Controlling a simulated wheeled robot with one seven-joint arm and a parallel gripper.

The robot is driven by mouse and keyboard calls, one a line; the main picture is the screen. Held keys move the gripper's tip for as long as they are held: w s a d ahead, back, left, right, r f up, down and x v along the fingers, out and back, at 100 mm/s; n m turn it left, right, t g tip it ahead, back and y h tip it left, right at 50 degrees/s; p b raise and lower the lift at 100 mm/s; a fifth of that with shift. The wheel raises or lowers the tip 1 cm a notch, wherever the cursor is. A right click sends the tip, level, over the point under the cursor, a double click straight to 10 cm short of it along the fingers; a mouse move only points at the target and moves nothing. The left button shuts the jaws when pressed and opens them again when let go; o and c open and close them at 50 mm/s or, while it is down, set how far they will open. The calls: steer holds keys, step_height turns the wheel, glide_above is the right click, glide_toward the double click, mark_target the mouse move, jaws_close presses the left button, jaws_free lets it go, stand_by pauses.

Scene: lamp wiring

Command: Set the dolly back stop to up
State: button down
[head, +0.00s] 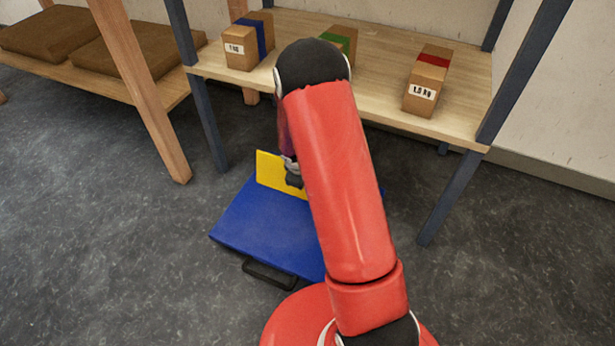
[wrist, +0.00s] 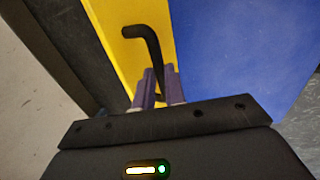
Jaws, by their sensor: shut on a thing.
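The blue dolly (head: 262,235) sits on the floor in front of the shelf. Its yellow back stop (head: 268,171) is at the far edge and looks raised from the deck; its exact angle is hard to tell. The stop also shows in the wrist view (wrist: 112,30), beside the blue deck (wrist: 235,55). A black bent handle (wrist: 150,38) stands out by the yellow panel. My gripper (head: 293,180) is at the stop, its purple fingers (wrist: 158,85) shut on the handle. My arm hides the dolly's right part in the head view.
A wooden shelf (head: 345,85) with dark posts stands behind the dolly, holding boxes with blue (head: 267,32), green (head: 340,38) and red (head: 434,60) bands. A wooden rack with brown slabs (head: 135,58) is at left. Floor is clear left and right.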

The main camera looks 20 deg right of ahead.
steer(key=shift+s+a+f+b, duration=0.9)
steer(key=shift+s, duration=0.1)
steer(key=c, duration=1.5)
jaws_free()
steer(key=shift+o, duration=0.2)
steer(key=shift+w, duration=0.1)
steer(key=shift+r, duration=0.1)
steer(key=p+v, duration=0.2)
steer(key=v, duration=0.5)
steer(key=shift+r, duration=0.4)
